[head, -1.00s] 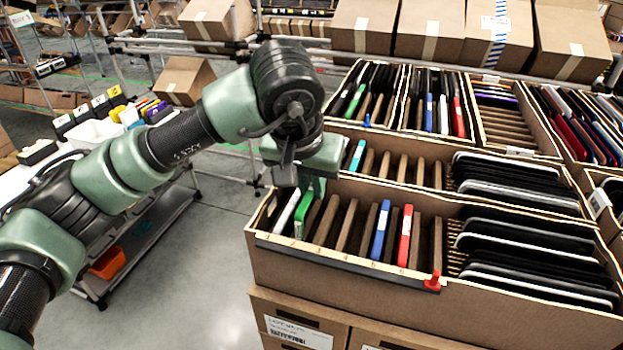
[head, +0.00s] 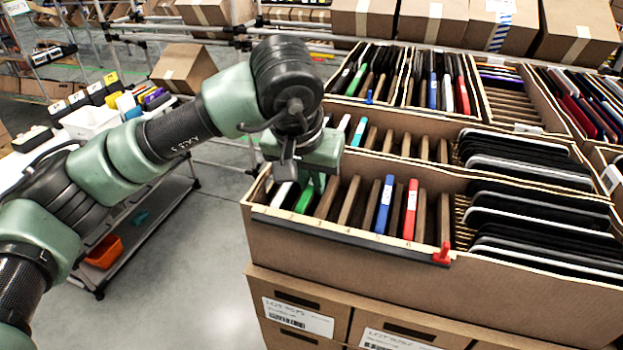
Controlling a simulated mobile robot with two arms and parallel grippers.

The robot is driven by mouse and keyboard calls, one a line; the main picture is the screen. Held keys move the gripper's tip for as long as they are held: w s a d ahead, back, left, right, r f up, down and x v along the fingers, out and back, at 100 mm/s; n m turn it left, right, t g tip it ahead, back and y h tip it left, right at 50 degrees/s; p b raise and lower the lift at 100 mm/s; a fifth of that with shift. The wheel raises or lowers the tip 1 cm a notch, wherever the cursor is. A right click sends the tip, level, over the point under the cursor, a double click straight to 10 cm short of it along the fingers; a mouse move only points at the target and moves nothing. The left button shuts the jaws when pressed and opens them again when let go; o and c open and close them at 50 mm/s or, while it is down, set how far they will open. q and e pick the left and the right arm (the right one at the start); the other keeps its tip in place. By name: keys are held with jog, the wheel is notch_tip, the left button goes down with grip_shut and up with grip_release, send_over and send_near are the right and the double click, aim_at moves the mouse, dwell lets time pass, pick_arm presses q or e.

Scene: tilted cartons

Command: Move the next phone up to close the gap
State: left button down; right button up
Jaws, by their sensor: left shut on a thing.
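The near carton (head: 350,262) holds a row of phones between brown dividers. A white phone (head: 282,196) stands at the left end, with a green phone (head: 304,199) just right of it. A blue phone (head: 384,204) and a red phone (head: 411,208) stand further right, tilted. Between green and blue are brown dividers and empty slots. My left gripper (head: 311,181) points down over the left end and is shut on a phone, apparently the green one. It hides the phone tops, so the contact is not clear. My right gripper is not in view.
Black devices (head: 540,240) fill the near carton's right half. A red clip (head: 442,253) sits on its front edge. Another row with a cyan phone (head: 359,131) lies behind, and further cartons beyond. A cart with a white bin (head: 90,121) stands at left.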

pick_arm(q)
jog(key=shift+f+b, duration=0.25)
jog(key=shift+b, duration=0.15)
dwell(0.6)
dwell(0.3)
jog(key=c, duration=1.3)
grip_release()
jog(key=shift+c, duration=0.2)
jog(key=b+v, duration=0.1)
jog(key=v, duration=0.7)
